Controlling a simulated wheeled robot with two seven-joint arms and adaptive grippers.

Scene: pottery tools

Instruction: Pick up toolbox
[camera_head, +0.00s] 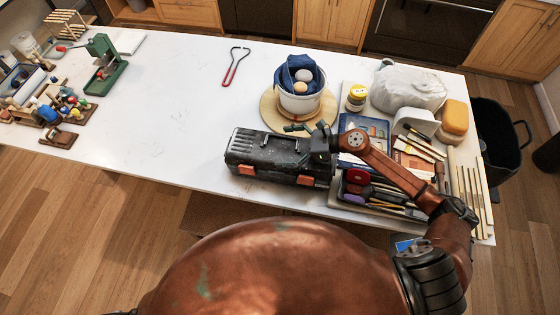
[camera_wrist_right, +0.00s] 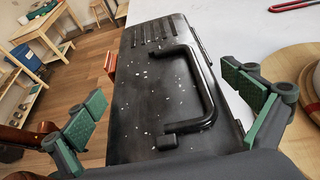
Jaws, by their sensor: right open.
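The toolbox (camera_head: 280,158) is a dark, worn box with orange latches, lying near the front edge of the white table. In the right wrist view its lid (camera_wrist_right: 150,85) fills the middle, with a raised black handle (camera_wrist_right: 205,90) on top. My right gripper (camera_head: 306,130) is over the right end of the toolbox. In the right wrist view the right gripper (camera_wrist_right: 168,118) is open, its green-padded fingers spread on either side of the lid, with nothing held between them. The handle lies between and beyond the fingers. My left gripper is not in view.
A white bucket (camera_head: 300,102) with a blue cloth stands on a round wooden board (camera_head: 268,114) just behind the toolbox. A tray of pottery tools (camera_head: 335,200) lies to the right under my arm. The white table (camera_head: 170,100) is clear left of the toolbox.

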